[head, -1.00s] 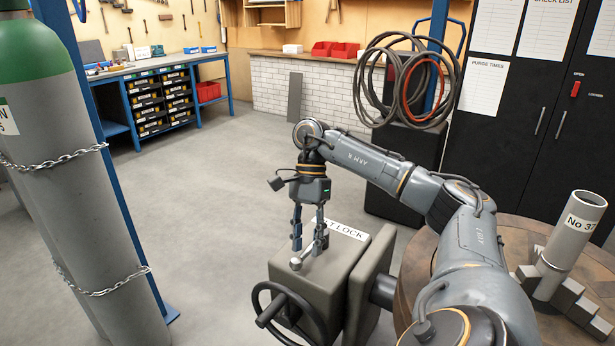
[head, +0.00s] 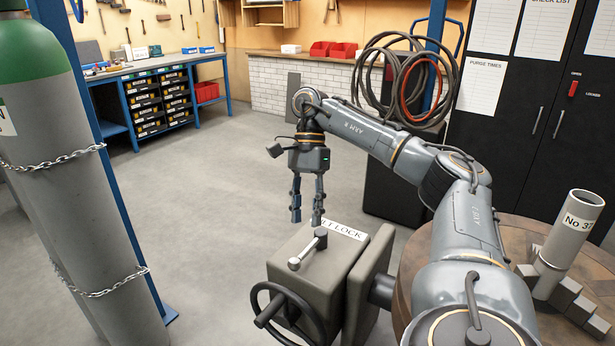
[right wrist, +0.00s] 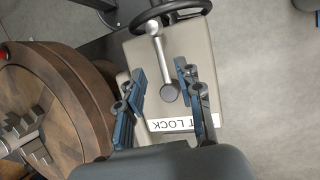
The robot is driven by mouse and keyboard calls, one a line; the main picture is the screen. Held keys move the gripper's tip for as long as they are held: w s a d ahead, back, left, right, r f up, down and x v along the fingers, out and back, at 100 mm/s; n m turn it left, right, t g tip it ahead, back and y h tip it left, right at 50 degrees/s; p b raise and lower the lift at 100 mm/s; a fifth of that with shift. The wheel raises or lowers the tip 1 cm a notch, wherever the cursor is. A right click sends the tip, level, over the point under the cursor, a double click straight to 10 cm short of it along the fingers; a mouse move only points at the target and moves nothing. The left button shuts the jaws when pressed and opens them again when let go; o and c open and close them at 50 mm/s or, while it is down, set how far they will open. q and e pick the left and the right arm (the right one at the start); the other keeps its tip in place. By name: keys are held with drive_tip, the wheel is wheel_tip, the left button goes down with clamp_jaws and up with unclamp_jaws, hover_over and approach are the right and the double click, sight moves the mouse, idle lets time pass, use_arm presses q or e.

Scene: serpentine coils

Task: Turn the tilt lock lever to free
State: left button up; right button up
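The tilt lock lever (head: 307,251) is a short metal bar with a ball knob on top of a grey-beige housing (head: 290,250). Its knob points to the front left, toward the handwheel, in the head view. A white label (head: 345,231) reading "LOCK", partly hidden, lies behind the hub. My right gripper (head: 307,220) is open and empty, pointing down just above the lever's hub. In the right wrist view, the lever (right wrist: 160,58) shows between the two spread fingers (right wrist: 160,72), with its knob beyond the tips. My left gripper is out of view.
A black handwheel (head: 288,312) sits at the housing's front. A round wooden-looking table (head: 515,240) with a pipe marked "No 3" (head: 567,235) stands at right. Chained gas cylinders (head: 60,200) stand at left. The floor between is clear.

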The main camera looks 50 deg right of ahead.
drive_tip(key=shift+w+d+r, duration=0.1)
drive_tip(key=shift+d+r, duration=0.1)
drive_tip(key=shift+r, duration=0.3)
drive_tip(key=shift+r, duration=0.1)
idle(0.4)
